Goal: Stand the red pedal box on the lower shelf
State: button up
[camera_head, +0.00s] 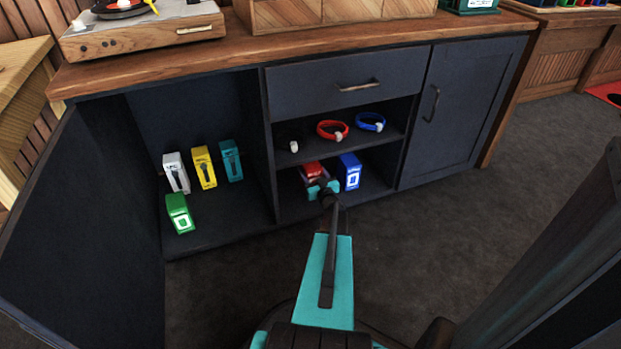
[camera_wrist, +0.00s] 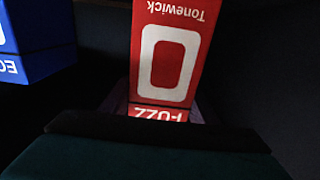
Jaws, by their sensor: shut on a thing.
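The red pedal box (camera_head: 312,168) is inside the lower shelf space (camera_head: 290,207) of the cabinet's middle bay, partly hidden behind my gripper (camera_head: 320,187). In the wrist view the red pedal box (camera_wrist: 178,55) shows "Tonewick" and "FUZZ" upside down, with a white rounded frame. My gripper (camera_wrist: 160,128) is shut on its near end, and its jaws cover that end. I cannot tell whether the box touches the shelf floor. A blue pedal box (camera_head: 350,171) stands upright just right of it; the blue box (camera_wrist: 35,40) is on the left in the wrist view, apart from the red one.
The shelf above holds a red strap (camera_head: 332,130), a blue strap (camera_head: 371,121) and a dark one (camera_head: 289,142). A divider (camera_head: 262,150) separates the left bay with several boxes, including a green one (camera_head: 180,213). A closed cabinet door (camera_head: 465,110) is at right.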

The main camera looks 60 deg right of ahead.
jog(key=shift+f+b, duration=1.15)
jog(key=shift+f, duration=0.5)
jog(key=shift+f, duration=0.1)
jog(key=o, duration=1.4)
jog(key=shift+f, duration=0.1)
jog(key=shift+s+a+r, duration=0.2)
jog(key=shift+s+a, duration=0.2)
jog(key=shift+s, duration=0.05)
jog(key=p+v, duration=0.4)
jog(key=v, duration=0.7)
